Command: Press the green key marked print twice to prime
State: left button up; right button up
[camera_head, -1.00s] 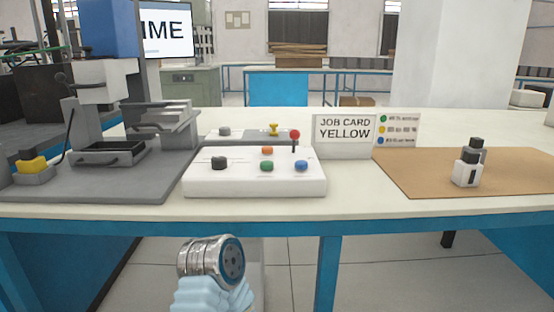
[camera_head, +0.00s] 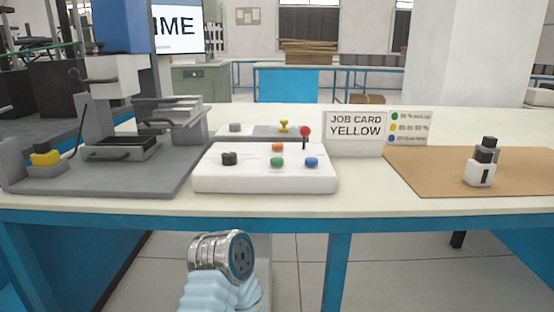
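The green key (camera_head: 277,161) is a small round button on the sloped top of a white control box (camera_head: 265,183) at the middle of the table. An orange key (camera_head: 278,147) lies just behind it and a blue key (camera_head: 311,162) to its right. A black knob (camera_head: 230,158) is at the box's left, and a red-topped lever (camera_head: 305,132) stands at its back right. No print marking can be read on the green key. Neither gripper shows; only a metal joint with a pale blue sleeve, part of my own arm, is visible below the table's front edge.
A press-like machine (camera_head: 120,105) on a grey base fills the table's left. A sign (camera_head: 355,148) reads JOB CARD YELLOW, beside a colour-dot card (camera_head: 408,126). A small white-and-grey device (camera_head: 480,172) stands on a brown mat (camera_head: 425,165). A screen (camera_head: 178,28) partly shows "IME".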

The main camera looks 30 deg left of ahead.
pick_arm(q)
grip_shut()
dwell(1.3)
